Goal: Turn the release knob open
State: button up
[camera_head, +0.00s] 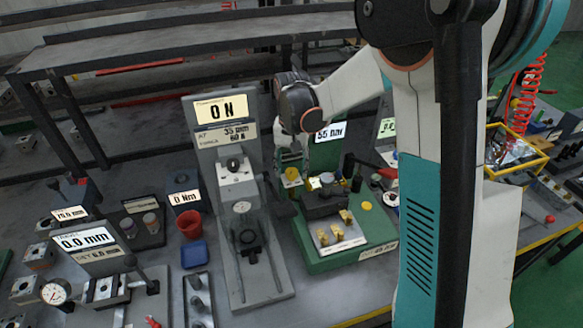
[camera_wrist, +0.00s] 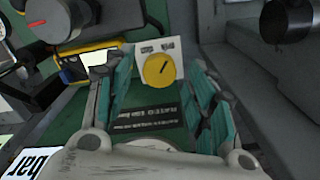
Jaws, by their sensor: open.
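The release knob (camera_wrist: 159,70) is a round yellow dial with a dark slanted line, set on a white plate (camera_wrist: 172,46) with two small words I cannot read. In the head view the yellow knob (camera_head: 292,174) shows just below my gripper (camera_head: 291,158), at the back left of the green test stand (camera_head: 330,262). In the wrist view the teal fingers of my gripper (camera_wrist: 154,80) are spread apart, one on each side of the knob in the picture. Nothing is between them that they grip. I cannot tell whether they reach the knob's depth.
A grey press (camera_head: 260,285) with an "ON" display stands left of the stand. A dark valve block (camera_head: 322,204) and brass fittings (camera_head: 337,236) sit on the stand, with a "55 bar" display (camera_head: 330,131) behind. A red cup (camera_head: 190,226) and blue tray (camera_head: 194,254) are farther left.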

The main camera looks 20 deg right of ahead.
aim_at(292, 173)
notch_tip(292, 173, up, 11)
dwell(0.4)
jog(key=shift+r, duration=0.1)
jog(key=s+r+n+t, duration=0.25)
jog(key=s+r, duration=0.25)
jog(key=s, duration=0.7)
jog(key=s+f+n+t, duration=0.2)
jog(key=s+f+t, duration=0.1)
jog(key=s, duration=0.9)
jog(key=shift+s+t+b, duration=0.4)
jog(key=shift+t, duration=0.45)
